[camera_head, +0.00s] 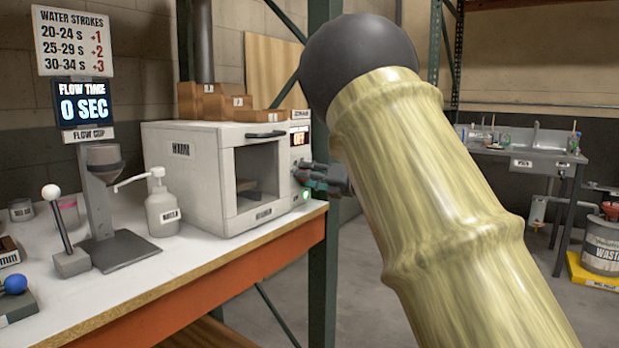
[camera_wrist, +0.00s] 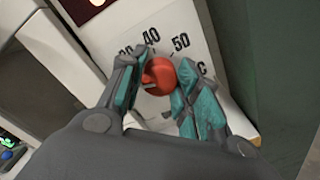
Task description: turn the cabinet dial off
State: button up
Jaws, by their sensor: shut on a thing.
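The white cabinet (camera_head: 184,185) stands on the bench in the head view, with a dark window in its door and a black handle on top of the door. Its small display (camera_head: 299,138) has orange lettering that seems to read OFF. The red dial (camera_wrist: 160,78) shows in the wrist view, beside a printed scale with 40, 50 and C. My gripper (camera_wrist: 158,82) has its teal-padded fingers shut on the dial, one on each side. In the head view my gripper (camera_head: 318,176) is at the right of the cabinet front and covers the dial.
My large arm link fills the head view's right middle. A green light (camera_head: 306,195) glows below the gripper. A white pump bottle (camera_head: 162,211) and a flow cup stand (camera_head: 100,200) are left of the cabinet. A green rack post (camera_head: 323,270) rises close behind the gripper.

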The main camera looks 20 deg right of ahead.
jog(key=shift+d+r, duration=0.1)
jog(key=o, duration=1)
jog(key=shift+o, duration=0.2)
jog(key=v, duration=1.2)
